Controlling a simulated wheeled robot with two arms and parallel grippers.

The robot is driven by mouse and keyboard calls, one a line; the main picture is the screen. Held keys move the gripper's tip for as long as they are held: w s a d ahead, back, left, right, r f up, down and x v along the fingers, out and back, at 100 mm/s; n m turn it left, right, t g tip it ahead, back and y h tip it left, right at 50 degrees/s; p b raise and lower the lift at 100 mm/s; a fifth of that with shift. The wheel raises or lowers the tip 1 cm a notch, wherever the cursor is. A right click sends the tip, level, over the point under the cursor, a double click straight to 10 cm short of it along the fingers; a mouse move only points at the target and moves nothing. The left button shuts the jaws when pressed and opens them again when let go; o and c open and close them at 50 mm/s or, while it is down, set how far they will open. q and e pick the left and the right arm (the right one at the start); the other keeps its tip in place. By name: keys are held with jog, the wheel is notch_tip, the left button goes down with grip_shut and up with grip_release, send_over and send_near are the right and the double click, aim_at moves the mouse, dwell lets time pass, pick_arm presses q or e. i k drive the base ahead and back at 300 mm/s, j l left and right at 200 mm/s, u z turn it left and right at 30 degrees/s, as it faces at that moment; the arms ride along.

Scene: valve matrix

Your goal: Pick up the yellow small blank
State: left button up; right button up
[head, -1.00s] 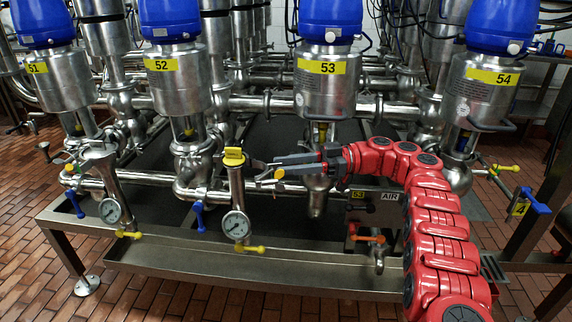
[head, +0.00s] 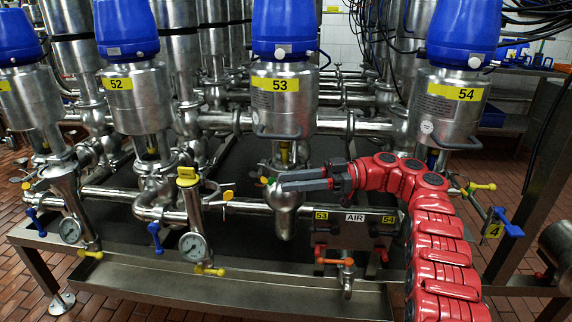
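A yellow cap-like piece (head: 187,176), which looks like the small blank, sits on top of the upright steel pipe with a gauge, left of centre. A small yellow-orange oval piece (head: 228,195) stands just right of that pipe on a thin stem. My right gripper (head: 282,181) is in front of the valve body under label 53, pointing left. Its two grey fingers look apart, with nothing seen between them. It is well to the right of the yellow cap and not touching it. My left gripper is out of view.
Steel valves with blue tops stand in a row behind, such as valve 53 (head: 284,92). Pressure gauges (head: 193,246), yellow and blue handles and an AIR panel (head: 355,222) stick out in front. A steel tray edge (head: 230,295) runs along the front.

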aim_at(188, 177)
jog(key=k, duration=1)
